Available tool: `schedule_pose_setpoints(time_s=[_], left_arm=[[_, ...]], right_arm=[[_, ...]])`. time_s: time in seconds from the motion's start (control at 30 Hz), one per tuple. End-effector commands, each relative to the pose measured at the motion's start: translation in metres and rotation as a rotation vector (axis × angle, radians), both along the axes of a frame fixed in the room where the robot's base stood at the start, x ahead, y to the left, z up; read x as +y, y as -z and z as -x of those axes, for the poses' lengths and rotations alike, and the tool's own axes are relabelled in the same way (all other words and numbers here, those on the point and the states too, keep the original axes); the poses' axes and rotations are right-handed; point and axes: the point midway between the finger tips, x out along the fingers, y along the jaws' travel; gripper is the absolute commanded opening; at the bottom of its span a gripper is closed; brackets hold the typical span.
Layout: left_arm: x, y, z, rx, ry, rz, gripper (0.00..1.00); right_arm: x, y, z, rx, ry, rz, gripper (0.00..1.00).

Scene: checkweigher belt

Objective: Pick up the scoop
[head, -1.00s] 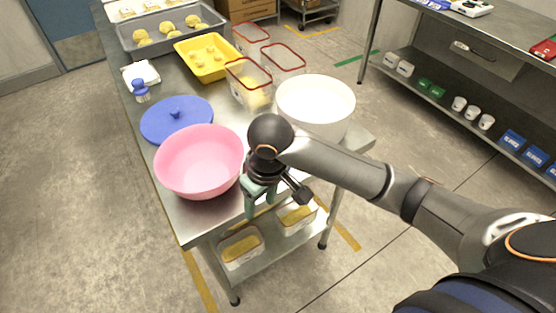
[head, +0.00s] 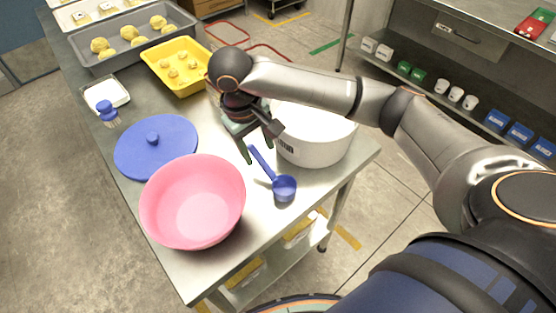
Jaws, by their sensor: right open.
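A blue scoop (head: 284,188) lies on the steel table in the head view, between the pink bowl (head: 193,203) and the white tub (head: 318,140). Its round cup is toward the near edge and its handle points up and left. My right gripper (head: 258,155) is open, with its green fingers pointing down near the end of the scoop's handle. Nothing is between the fingers that I can make out. Whether a finger touches the handle, I cannot tell. My left gripper is not in view.
A blue lid (head: 157,150) lies left of the gripper. Beyond it are a blue-handled brush (head: 107,113), a white tray (head: 122,95), a yellow tray (head: 153,72) and a grey baking tray (head: 90,63) with dough pieces. The steel table (head: 262,232) is bare near its front edge.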

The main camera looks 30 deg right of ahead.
Motion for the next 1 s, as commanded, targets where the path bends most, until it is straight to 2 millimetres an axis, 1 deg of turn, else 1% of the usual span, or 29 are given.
schedule_pose_setpoints(time_s=[0.03, 0.1, 0.2, 0.37, 0.47, 0.6, 0.7, 0.8, 1.0], left_arm=[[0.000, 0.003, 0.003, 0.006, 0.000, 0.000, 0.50], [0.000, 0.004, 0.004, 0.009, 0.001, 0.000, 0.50], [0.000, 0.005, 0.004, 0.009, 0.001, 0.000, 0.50], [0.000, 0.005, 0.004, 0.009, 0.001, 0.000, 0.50], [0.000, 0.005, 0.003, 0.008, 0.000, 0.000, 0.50], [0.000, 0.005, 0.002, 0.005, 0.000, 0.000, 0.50], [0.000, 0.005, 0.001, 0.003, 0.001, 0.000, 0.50], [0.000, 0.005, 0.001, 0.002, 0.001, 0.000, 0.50], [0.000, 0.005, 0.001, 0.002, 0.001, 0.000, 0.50]], right_arm=[[-0.003, 0.011, 0.000, 0.003, 0.004, 0.003, 0.58], [-0.005, 0.022, 0.000, 0.002, 0.002, 0.002, 0.58], [-0.006, 0.034, -0.001, 0.001, 0.001, 0.002, 0.58], [-0.009, 0.044, -0.001, 0.000, 0.001, 0.001, 0.58], [-0.013, 0.056, -0.002, 0.001, 0.001, 0.003, 0.58], [-0.018, 0.078, -0.003, 0.001, 0.001, 0.001, 0.58], [-0.019, 0.088, -0.003, 0.000, -0.001, 0.001, 0.58], [-0.020, 0.091, -0.003, -0.002, -0.001, 0.001, 0.58], [-0.020, 0.091, -0.003, -0.003, -0.001, 0.001, 0.57]])
